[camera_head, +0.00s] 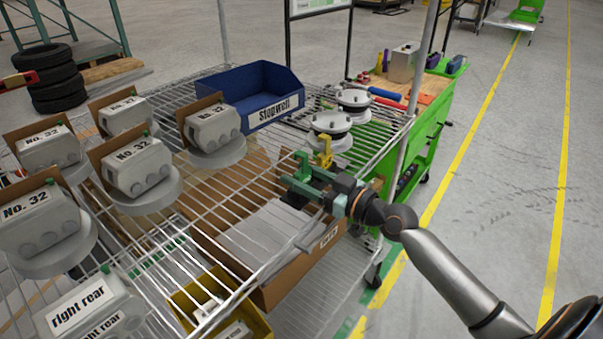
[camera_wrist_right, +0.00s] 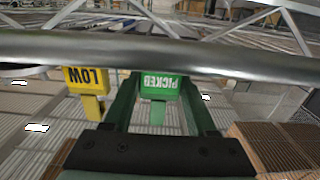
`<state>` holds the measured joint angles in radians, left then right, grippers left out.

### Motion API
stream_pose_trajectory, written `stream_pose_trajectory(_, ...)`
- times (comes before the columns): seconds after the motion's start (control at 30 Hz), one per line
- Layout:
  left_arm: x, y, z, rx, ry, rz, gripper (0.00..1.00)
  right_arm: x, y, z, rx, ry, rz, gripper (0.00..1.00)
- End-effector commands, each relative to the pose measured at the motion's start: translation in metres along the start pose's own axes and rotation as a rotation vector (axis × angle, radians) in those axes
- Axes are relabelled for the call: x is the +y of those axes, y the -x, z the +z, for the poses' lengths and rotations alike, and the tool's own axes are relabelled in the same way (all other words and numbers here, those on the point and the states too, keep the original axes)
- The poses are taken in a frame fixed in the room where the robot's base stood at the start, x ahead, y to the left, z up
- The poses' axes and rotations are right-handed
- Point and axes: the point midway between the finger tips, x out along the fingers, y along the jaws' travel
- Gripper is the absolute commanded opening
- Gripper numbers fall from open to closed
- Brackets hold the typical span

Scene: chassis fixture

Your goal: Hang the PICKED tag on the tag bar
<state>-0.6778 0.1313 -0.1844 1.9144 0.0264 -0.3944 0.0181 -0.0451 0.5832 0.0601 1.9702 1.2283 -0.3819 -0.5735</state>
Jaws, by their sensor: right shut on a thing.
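The green PICKED tag (camera_wrist_right: 160,85) shows upside down in the right wrist view, between the green fingers of my right gripper (camera_wrist_right: 158,95). My right gripper is shut on it. In the head view the right gripper (camera_head: 304,179) is at the right part of the wire shelf, and the tag (camera_head: 302,160) shows small and green at its fingers. A yellow LOW tag (camera_wrist_right: 86,80) is just left of the PICKED tag; it shows yellow in the head view (camera_head: 324,152). A grey bar (camera_wrist_right: 160,47) crosses the wrist view just above both tags; I cannot tell whether they touch it. My left gripper is out of view.
A blue Stopwell bin (camera_head: 268,112) and round metal parts (camera_head: 332,122) stand behind the gripper. Several No. 32 housings (camera_head: 138,165) fill the shelf's left. A cardboard box (camera_head: 318,258) is below. A shelf post (camera_head: 410,100) rises close to the right arm.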

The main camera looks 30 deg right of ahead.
Motion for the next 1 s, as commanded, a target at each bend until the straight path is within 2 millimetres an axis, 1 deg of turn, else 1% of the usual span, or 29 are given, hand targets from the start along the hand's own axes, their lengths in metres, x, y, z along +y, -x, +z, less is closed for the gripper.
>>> stream_pose_trajectory(0.03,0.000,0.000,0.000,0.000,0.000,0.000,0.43,0.000,0.000,0.000,0.000,0.000,0.000,0.35)
stream_pose_trajectory(0.2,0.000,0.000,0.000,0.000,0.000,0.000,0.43,0.000,0.000,0.000,0.000,0.000,0.000,0.17)
stream_pose_trajectory(0.43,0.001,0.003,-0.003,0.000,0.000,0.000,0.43,0.000,0.000,-0.005,0.000,0.001,0.000,0.17)
stream_pose_trajectory(1.0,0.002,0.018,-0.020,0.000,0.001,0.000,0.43,0.000,0.000,-0.034,0.001,0.002,0.000,0.17)
